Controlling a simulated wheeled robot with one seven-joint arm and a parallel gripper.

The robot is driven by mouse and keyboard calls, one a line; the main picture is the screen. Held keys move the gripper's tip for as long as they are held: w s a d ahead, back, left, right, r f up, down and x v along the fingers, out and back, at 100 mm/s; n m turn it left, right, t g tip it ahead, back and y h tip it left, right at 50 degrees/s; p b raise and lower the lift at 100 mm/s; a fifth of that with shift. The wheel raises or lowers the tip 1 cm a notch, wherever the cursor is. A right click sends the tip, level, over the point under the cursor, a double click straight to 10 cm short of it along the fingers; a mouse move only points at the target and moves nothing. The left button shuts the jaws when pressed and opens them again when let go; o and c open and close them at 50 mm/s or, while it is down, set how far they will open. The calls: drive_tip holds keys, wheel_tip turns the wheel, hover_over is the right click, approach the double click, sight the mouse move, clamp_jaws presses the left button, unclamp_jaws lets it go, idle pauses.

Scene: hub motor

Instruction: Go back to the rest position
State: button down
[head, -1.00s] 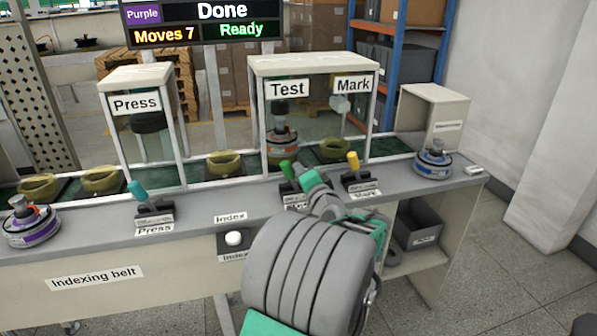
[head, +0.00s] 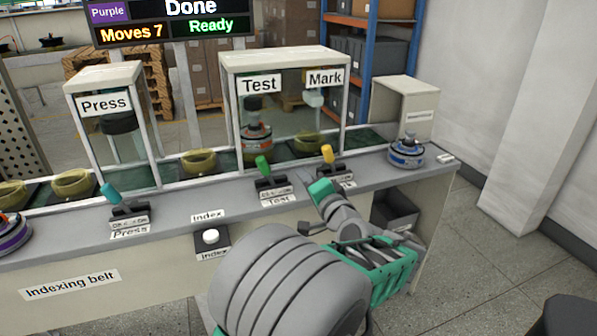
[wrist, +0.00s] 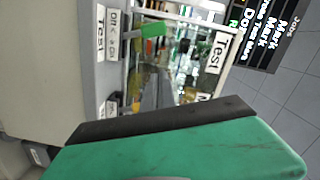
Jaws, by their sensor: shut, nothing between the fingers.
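My gripper (head: 322,190) is in front of the bench, near the test lever and the mark lever. In the wrist view its green finger with a dark pad (wrist: 165,122) fills the bottom; it is shut and empty. The test lever has a green knob (head: 263,166), also seen in the wrist view (wrist: 153,30), apart from the gripper. The mark lever has a yellow knob (head: 327,154), and its label is partly hidden by my arm. The press lever has a teal knob (head: 110,194). The sign (head: 170,22) reads "Purple", "Done", "Moves 7", "Ready".
An orange-banded motor (head: 256,144) stands in the test booth. A blue-banded motor (head: 406,153) sits at the bench's right end, and a purple one (head: 12,235) at the left edge. A white index button (head: 211,237) is on the front.

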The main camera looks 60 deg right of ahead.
idle(0.3)
drive_tip(key=w+a+n+g+y+p, duration=0.3)
drive_tip(key=w+a+n+y+p, duration=0.75)
drive_tip(key=w+a, duration=1.1)
drive_tip(key=s+a+r+n+g+y+p, duration=0.1)
drive_tip(key=s+a+n+g+p, duration=0.15)
drive_tip(key=a, duration=0.65)
drive_tip(key=s+a+r+n+g+p, duration=0.1)
drive_tip(key=a+n+g+p, duration=0.2)
drive_tip(key=a, duration=0.6)
drive_tip(key=s+a+r+n+g+p, duration=0.2)
drive_tip(key=s+a+n+p, duration=0.1)
drive_tip(key=s+a+n, duration=0.2)
drive_tip(key=s+a, duration=0.2)
drive_tip(key=shift+s+a+r, duration=0.25)
drive_tip(key=shift+a, duration=0.1)
drive_tip(key=shift+h, duration=0.25)
